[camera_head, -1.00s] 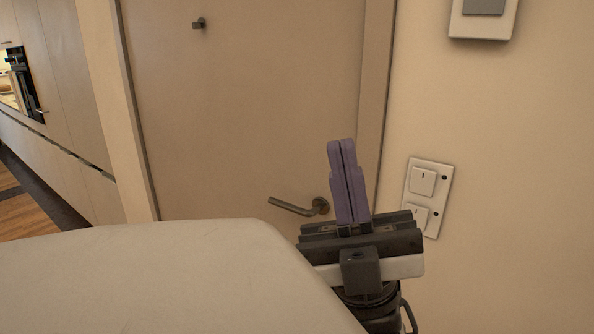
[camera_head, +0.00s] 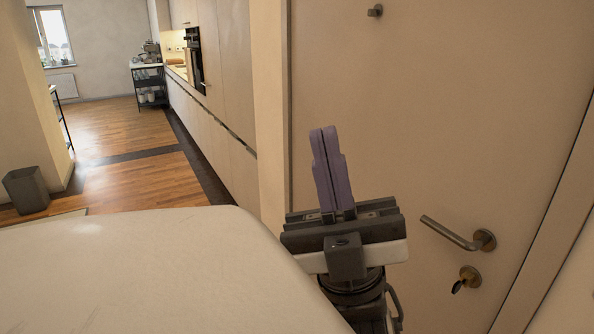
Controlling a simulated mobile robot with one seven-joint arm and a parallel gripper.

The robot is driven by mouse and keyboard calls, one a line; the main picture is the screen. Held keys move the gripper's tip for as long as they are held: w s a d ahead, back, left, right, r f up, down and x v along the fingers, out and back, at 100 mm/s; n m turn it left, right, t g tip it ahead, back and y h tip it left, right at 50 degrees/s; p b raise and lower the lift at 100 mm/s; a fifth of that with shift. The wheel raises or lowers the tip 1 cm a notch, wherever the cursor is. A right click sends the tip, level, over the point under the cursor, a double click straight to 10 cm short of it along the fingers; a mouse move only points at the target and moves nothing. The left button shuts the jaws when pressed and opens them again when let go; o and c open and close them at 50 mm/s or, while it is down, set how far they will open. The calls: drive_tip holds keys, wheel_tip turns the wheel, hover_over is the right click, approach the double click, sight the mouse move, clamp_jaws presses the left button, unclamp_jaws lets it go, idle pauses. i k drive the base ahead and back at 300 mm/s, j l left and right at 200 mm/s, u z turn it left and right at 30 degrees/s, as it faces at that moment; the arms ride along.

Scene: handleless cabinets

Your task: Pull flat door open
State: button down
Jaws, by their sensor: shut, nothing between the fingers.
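A flat, pale beige door (camera_head: 440,120) fills the right half of the view and looks closed in its frame. Its lever handle (camera_head: 458,237) sits low near the right edge, with a key in a lock (camera_head: 466,279) just below. A small dark knob (camera_head: 375,11) is high on the door. My gripper (camera_head: 331,168) has its purple fingers together, pointing up, with nothing between them. It is left of the lever handle and apart from it, in front of the door's left part.
To the left, a run of handleless cabinets (camera_head: 225,75) with a built-in oven (camera_head: 195,58) leads into a room with open wooden floor (camera_head: 130,180). A dark bin (camera_head: 26,190) stands at far left. The door frame's right side (camera_head: 548,240) borders the wall.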

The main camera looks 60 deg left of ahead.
sight(470, 114)
drive_tip(key=u, duration=1.3)
drive_tip(key=i+j+u, duration=0.3)
drive_tip(key=u, duration=0.15)
drive_tip(key=i+j, duration=0.05)
drive_tip(key=j, duration=0.05)
